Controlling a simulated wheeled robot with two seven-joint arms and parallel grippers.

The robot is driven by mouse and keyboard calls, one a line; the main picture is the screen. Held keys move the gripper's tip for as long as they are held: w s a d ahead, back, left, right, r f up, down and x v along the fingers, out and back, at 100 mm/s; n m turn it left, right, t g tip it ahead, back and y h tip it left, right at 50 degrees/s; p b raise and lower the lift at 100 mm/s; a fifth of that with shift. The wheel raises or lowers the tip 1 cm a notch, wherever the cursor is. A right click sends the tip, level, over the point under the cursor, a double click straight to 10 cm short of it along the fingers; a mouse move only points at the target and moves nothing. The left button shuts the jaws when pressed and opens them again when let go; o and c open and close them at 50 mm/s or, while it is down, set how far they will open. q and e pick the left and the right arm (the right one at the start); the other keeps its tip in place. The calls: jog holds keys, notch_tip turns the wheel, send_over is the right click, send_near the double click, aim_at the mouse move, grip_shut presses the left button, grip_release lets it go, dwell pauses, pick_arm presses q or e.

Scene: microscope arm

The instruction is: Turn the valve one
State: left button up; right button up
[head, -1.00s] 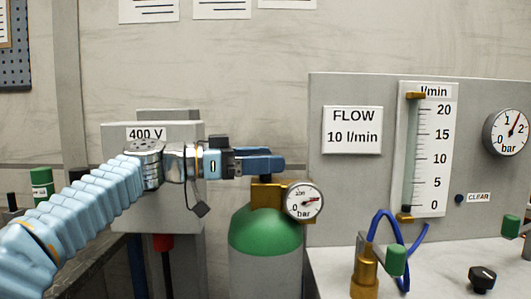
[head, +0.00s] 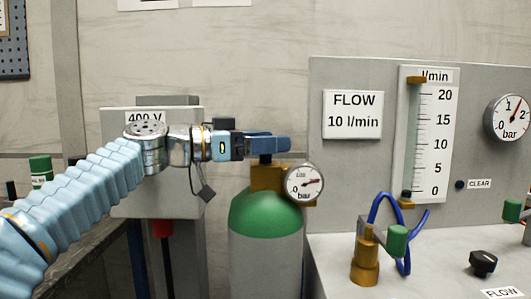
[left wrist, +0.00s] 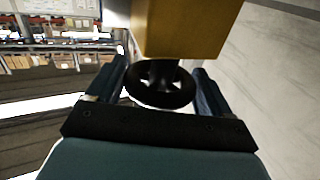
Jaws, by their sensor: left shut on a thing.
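A gas cylinder with a green shoulder (head: 262,218) stands upright in the middle of the head view. A brass valve block (head: 267,178) sits on its top, with a round pressure gauge (head: 305,182) on its right side. My left gripper (head: 270,145) reaches in from the left and is shut on the valve's dark handwheel (head: 266,158), at the top of the brass block. The left wrist view shows the black round handwheel (left wrist: 160,97) between the two fingers, with the brass block (left wrist: 186,27) beyond it. My right gripper is not in view.
A grey panel right of the cylinder carries a "FLOW 10 l/min" sign (head: 353,114), a flow tube scale (head: 428,135) and another gauge (head: 508,118). A brass fitting (head: 365,262) with a green knob (head: 396,240) and blue hose stands before it. A 400 V box (head: 120,190) stands behind my left arm.

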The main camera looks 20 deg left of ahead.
pick_arm(q)
jog(key=shift+s+f+n+t+y+b, duration=0.15)
jog(key=shift+f+n+t+y+b, duration=0.2)
jog(key=shift+n+t+y+b, duration=0.3)
jog(key=shift+d+r+n+t+y, duration=0.1)
jog(key=shift+r+n+t+y, duration=0.1)
jog(key=shift+n+t+y, duration=0.45)
jog(key=shift+r+n+t+y+p, duration=0.15)
jog(key=shift+n+t+y+p, duration=0.15)
jog(key=shift+n+t+y, duration=0.4)
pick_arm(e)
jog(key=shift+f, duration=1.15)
pick_arm(q)
jog(key=o, duration=0.9)
jog(key=shift+o, duration=0.2)
jog(key=b+v, duration=0.4)
jog(key=v, duration=0.9)
jog(key=shift+s+a, duration=0.25)
jog(key=shift+a, duration=0.1)
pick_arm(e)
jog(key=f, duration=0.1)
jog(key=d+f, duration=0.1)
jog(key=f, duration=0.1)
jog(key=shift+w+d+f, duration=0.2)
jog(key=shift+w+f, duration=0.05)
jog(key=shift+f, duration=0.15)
